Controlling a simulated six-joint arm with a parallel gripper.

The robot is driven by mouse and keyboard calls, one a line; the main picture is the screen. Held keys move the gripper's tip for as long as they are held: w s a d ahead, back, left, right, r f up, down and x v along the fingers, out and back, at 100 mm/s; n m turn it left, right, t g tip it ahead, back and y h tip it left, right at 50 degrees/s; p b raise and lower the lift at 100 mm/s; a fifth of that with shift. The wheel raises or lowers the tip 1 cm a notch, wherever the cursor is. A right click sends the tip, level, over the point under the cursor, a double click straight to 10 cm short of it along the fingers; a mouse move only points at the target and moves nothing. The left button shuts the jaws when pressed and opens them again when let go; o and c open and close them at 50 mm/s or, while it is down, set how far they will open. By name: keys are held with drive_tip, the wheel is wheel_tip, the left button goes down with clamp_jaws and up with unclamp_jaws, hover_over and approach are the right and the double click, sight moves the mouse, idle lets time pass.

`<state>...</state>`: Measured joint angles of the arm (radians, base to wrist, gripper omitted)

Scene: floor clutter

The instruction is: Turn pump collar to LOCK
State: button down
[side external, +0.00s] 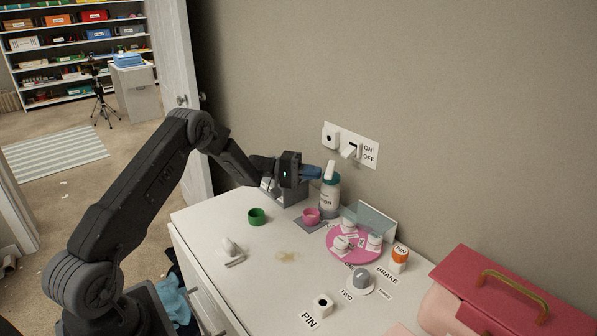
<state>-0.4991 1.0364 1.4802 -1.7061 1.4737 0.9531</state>
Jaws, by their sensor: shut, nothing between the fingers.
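The pump bottle (329,197) stands upright near the wall at the back of the white counter. It has a pale body with a label, a teal collar (331,178) and a white pump head (330,168). My gripper (314,172) is level with the top of the bottle, just left of it. Its blue fingers are shut with nothing between them. The fingertips are at or very near the pump head; I cannot tell whether they touch. No LOCK mark can be read on the collar at this size.
A wall plate (350,145) with an ON/OFF switch is above the bottle. A pink toolbox (500,295) is at right.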

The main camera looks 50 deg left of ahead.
sight(325, 176)
drive_tip(key=shift+w+d, duration=0.3)
drive_tip(key=shift+d, duration=0.05)
drive_tip(key=shift+w+d, duration=0.2)
drive_tip(key=shift+d, duration=0.5)
drive_tip(key=shift+w+d, duration=0.15)
drive_tip(key=shift+d, duration=0.5)
